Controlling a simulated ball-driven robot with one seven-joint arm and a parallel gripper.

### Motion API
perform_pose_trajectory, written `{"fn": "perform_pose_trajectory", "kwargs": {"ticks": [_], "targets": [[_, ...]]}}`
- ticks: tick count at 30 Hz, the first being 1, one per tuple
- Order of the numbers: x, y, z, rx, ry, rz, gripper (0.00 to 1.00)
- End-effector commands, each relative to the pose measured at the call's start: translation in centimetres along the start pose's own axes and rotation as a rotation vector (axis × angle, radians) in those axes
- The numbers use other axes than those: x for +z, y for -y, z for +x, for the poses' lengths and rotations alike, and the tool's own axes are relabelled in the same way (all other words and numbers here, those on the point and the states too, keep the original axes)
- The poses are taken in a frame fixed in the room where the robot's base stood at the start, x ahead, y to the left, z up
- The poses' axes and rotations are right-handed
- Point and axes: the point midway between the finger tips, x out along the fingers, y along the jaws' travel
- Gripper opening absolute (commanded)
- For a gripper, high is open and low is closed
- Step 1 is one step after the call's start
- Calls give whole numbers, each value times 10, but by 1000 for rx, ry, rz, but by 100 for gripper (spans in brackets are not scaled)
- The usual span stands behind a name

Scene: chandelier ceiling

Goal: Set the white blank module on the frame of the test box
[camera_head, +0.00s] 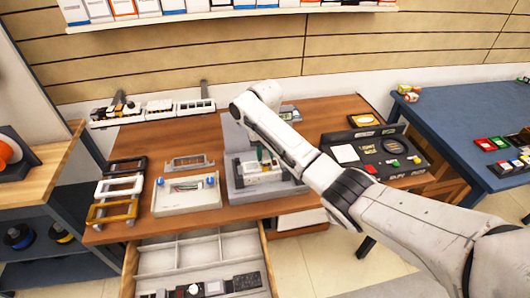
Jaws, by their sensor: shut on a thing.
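The test box (236,184) is a grey box with a raised back part, in the middle of the wooden table. A pale frame (247,171) is on it. My gripper (266,163) points down over this frame from behind and is shut on a small pale piece, which I take to be the white blank module. The piece is mostly hidden by my gripper and tiny, so I cannot tell whether it touches the frame. My white arm covers the right part of the box.
A white board (187,199) with blue knobs and stacked black, white and orange frames (116,198) lie on the left. A black control panel (378,154) stands on the right. An open drawer (157,262) juts out in front. A rail with modules (152,112) runs along the back.

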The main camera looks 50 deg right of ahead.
Motion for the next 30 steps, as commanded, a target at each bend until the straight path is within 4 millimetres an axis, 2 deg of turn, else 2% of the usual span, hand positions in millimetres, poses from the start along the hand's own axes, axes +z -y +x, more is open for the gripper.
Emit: {"fn": "perform_pose_trajectory", "kwargs": {"ticks": [15, 30], "targets": [[0, 0, 14, 0, -1, 0, 0], [0, 0, 15, 0, 0, 0, 0]]}}
